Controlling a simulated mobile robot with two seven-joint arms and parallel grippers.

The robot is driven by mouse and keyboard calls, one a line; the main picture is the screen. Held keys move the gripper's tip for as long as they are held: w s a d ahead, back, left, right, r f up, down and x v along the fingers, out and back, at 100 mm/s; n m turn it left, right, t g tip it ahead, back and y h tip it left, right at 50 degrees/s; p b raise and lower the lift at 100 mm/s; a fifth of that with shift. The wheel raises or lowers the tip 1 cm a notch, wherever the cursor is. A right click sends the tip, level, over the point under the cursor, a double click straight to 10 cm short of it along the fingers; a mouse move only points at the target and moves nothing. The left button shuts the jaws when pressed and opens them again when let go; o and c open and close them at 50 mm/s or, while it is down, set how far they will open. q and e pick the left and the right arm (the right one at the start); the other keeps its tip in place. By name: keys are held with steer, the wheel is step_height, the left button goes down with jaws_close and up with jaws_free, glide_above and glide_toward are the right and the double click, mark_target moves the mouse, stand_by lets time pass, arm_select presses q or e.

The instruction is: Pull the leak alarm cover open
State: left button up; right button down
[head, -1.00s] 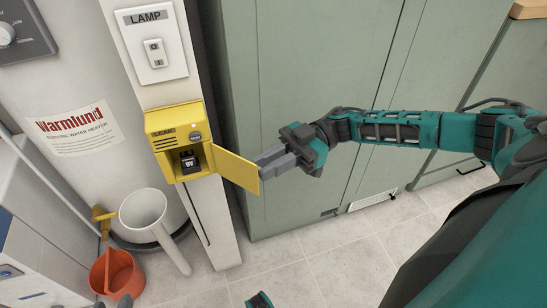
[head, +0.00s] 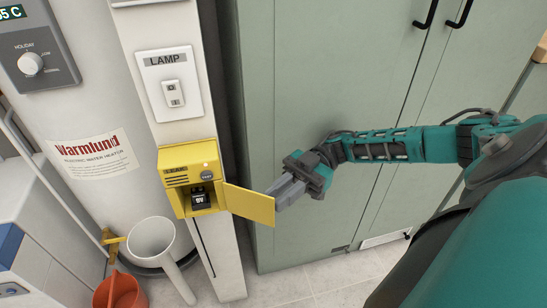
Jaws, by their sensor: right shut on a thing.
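The yellow leak alarm (head: 188,165) is mounted on the white post below the lamp switch. Its yellow cover (head: 249,204) stands swung open to the right, showing a compartment with a black 9V battery (head: 200,198) inside. My right gripper (head: 277,195) is at the free outer edge of the cover, shut on it. The exact contact of the fingertips is partly hidden by the cover. My left gripper is not in view.
A lamp switch (head: 172,84) is above the alarm. A water heater (head: 75,130), a grey-white funnel (head: 152,238) and an orange bucket (head: 125,290) are at left. Green cabinet doors (head: 300,90) stand close behind my right gripper.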

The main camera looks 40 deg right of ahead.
steer(key=c, duration=1)
jaws_free()
steer(key=shift+c, duration=0.2)
step_height(320, 180, up, 20)
steer(key=p, duration=0.6)
steer(key=shift+s, duration=0.1)
